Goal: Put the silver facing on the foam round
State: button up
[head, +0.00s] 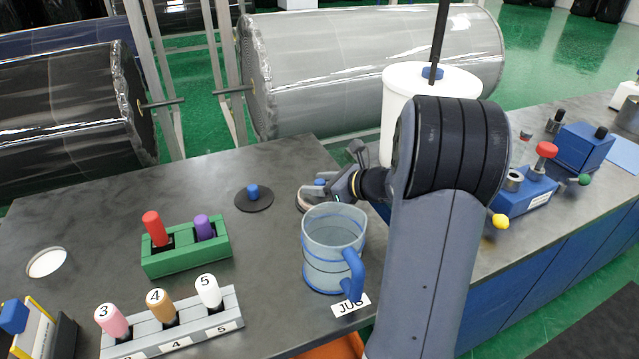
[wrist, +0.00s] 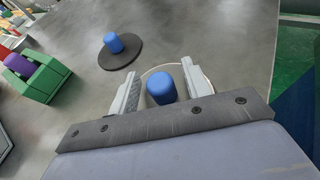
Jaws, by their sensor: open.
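A round grey disc with a pale rim (wrist: 204,78) and a blue knob (wrist: 160,86) lies on the bench under my gripper (wrist: 158,72). Its grey top looks like the silver facing; in the head view the disc (head: 306,203) has a pinkish-tan edge, so I cannot tell whether the foam round is under it. My gripper is open, with one finger on each side of the knob. In the head view my gripper (head: 332,188) is low over the disc and partly hides it. A dark disc (head: 262,204) with a blue knob lies apart to the left.
A clear jug with a blue handle (head: 333,250) stands close in front of my gripper. A green block (head: 187,257) with red and purple pegs and a grey numbered rack (head: 205,332) are to the left. A white cylinder (head: 397,105) stands behind. A pale circle (head: 47,262) shows at far left.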

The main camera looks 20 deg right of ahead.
aim_at(319, 181)
jog(key=shift+r, duration=0.25)
jog(key=v, duration=1.2)
jog(key=shift+f, duration=0.2)
jog(key=x, duration=1.1)
jog(key=shift+w+a, duration=0.2)
jog(key=shift+w, duration=0.05)
jog(key=shift+w+a+f, duration=0.1)
jog(key=shift+w, duration=0.15)
jog(key=shift+s+r+p, duration=0.1)
jog(key=shift+r+p, duration=0.25)
jog(key=shift+r, duration=1.45)
jog(key=shift+f, duration=0.15)
